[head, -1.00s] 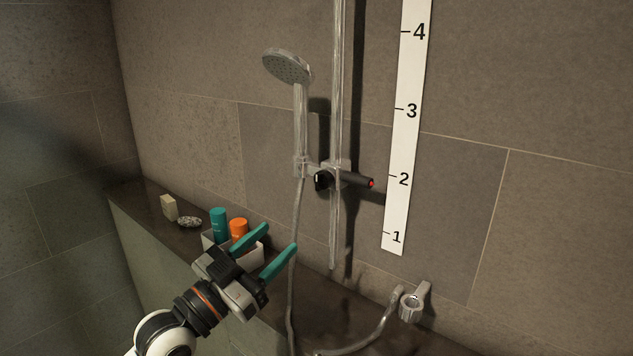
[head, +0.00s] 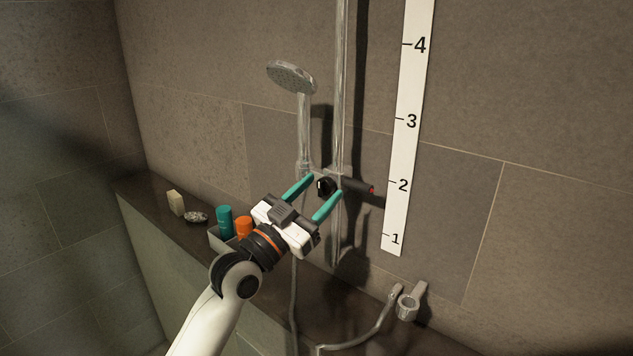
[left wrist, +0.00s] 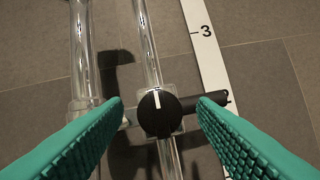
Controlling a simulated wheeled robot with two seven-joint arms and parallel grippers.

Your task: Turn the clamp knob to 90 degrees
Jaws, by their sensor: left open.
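The clamp knob (head: 325,186) is a round black knob with a white line, on the clamp of the vertical shower rail (head: 341,80). In the left wrist view the knob (left wrist: 160,113) faces me, and its white line points to the top of the picture. A black lever (head: 358,186) with a red tip sticks out to the right of the clamp. My left gripper (head: 328,191) is open, with teal fingers in front of the knob. In the left wrist view the fingertips (left wrist: 160,100) lie to either side of the knob, apart from it. My right gripper is not in view.
The shower head (head: 291,77) sits on its holder left of the rail, with a hose hanging below. A scale strip (head: 408,120) is on the wall at right. A ledge holds a teal bottle (head: 225,221), an orange bottle (head: 244,228) and soap (head: 176,202). A hose outlet (head: 408,305) is low right.

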